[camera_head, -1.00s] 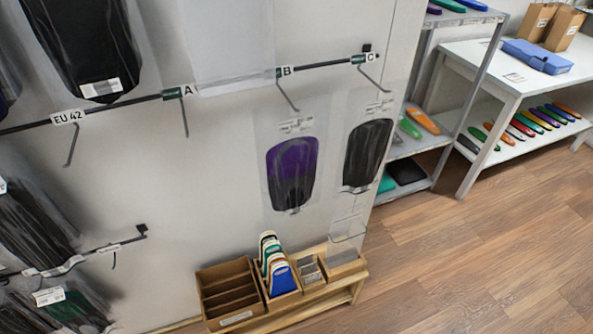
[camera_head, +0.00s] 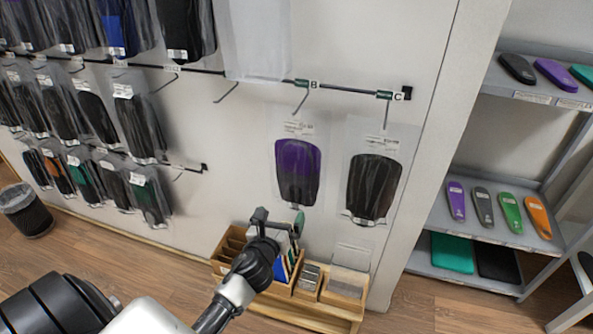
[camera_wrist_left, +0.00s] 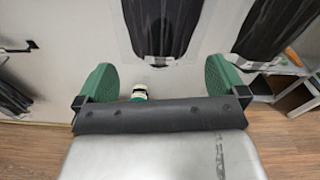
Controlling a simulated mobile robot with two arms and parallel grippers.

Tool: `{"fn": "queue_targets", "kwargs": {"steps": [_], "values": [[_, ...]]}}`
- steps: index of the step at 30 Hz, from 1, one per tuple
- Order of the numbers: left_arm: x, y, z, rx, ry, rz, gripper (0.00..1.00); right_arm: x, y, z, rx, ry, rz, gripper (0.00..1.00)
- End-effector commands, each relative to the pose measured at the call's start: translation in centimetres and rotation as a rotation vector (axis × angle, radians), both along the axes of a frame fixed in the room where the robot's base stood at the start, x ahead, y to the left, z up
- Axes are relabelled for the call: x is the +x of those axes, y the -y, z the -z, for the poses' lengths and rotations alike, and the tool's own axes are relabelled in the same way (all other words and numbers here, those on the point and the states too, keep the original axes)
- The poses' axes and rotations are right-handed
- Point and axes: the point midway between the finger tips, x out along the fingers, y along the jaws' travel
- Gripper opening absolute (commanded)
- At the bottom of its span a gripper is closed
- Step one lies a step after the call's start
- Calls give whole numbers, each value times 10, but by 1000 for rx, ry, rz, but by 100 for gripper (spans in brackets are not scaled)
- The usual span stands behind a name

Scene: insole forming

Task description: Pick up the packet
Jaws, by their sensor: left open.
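A clear packet with a purple and black insole (camera_head: 297,172) hangs under the B label on the wall rail. A second clear packet with a black insole (camera_head: 373,187) hangs under the C label to its right. My left gripper (camera_head: 280,220) is open and empty, below and slightly left of the purple packet in the head view. In the left wrist view its green-padded fingers (camera_wrist_left: 161,80) are wide apart, with the lower part of one dark packet (camera_wrist_left: 160,25) above the gap and another dark packet (camera_wrist_left: 275,25) at upper right. My right gripper is not in view.
A wooden organiser (camera_head: 285,300) with coloured cards and compartments stands below the packets, partly hidden by my left arm. Many packets (camera_head: 65,115) hang at left. A grey shelf (camera_head: 480,240) with coloured insoles is at right.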

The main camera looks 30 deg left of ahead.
Motion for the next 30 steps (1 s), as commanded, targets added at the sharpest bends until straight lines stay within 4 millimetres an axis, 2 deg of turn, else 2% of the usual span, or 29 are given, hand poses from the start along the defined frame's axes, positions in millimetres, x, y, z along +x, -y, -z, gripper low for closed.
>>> {"fn": "queue_targets", "kwargs": {"steps": [1, 5, 12, 19, 24, 30], "values": [[1, -2, -18, 71, 24, 0, 100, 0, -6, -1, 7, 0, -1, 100], [10, -5, -40, 166, 48, -3, 100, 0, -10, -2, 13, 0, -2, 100], [46, -14, -41, 173, 49, -2, 100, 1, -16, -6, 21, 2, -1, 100], [63, -17, -44, 170, 47, -2, 100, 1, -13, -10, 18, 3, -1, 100], [89, -21, -53, 167, 48, -4, 100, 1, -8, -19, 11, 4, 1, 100], [107, -26, -50, 170, 46, -2, 100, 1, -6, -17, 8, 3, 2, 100]]}}
